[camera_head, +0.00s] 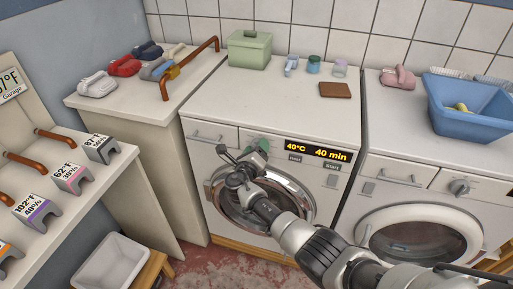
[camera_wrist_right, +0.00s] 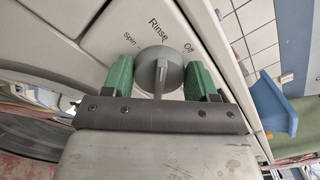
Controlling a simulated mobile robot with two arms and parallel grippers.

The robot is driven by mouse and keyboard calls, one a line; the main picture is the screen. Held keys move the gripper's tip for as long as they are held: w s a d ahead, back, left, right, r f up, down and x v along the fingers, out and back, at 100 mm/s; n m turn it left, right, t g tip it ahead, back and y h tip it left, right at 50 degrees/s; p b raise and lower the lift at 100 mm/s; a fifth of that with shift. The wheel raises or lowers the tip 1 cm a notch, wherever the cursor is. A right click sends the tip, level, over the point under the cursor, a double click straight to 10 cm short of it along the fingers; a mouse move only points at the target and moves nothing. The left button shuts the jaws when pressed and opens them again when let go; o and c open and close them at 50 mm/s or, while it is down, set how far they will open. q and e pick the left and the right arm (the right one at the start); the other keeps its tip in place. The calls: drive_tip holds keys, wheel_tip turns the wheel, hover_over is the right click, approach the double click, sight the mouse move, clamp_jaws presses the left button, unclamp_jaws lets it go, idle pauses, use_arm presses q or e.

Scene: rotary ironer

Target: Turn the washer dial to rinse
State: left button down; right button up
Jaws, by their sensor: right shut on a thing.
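The grey washer dial (camera_wrist_right: 160,72) is on the white panel of the middle machine, with the words Spin, Rinse and Off around it in the right wrist view. Its raised ridge runs up and down the picture, roughly in line with Rinse; which end is the pointer is unclear. My right gripper (camera_wrist_right: 160,82) has its green fingers on both sides of the dial and is shut on it. In the head view my right gripper (camera_head: 258,150) is at the panel of the washer (camera_head: 270,100) and hides the dial. My left gripper is not in view.
The display (camera_head: 318,151) right of my gripper reads 40°C and 40 min. The round door (camera_head: 300,205) is below my wrist. A second machine (camera_head: 420,235) with a blue basin (camera_head: 470,115) stands right. A shelf with tagged grey holders (camera_head: 70,178) is left.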

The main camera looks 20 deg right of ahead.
drive_tip(key=o, duration=0.9)
drive_tip(key=p+v, duration=0.1)
drive_tip(key=v, duration=1)
drive_tip(key=shift+w, duration=0.1)
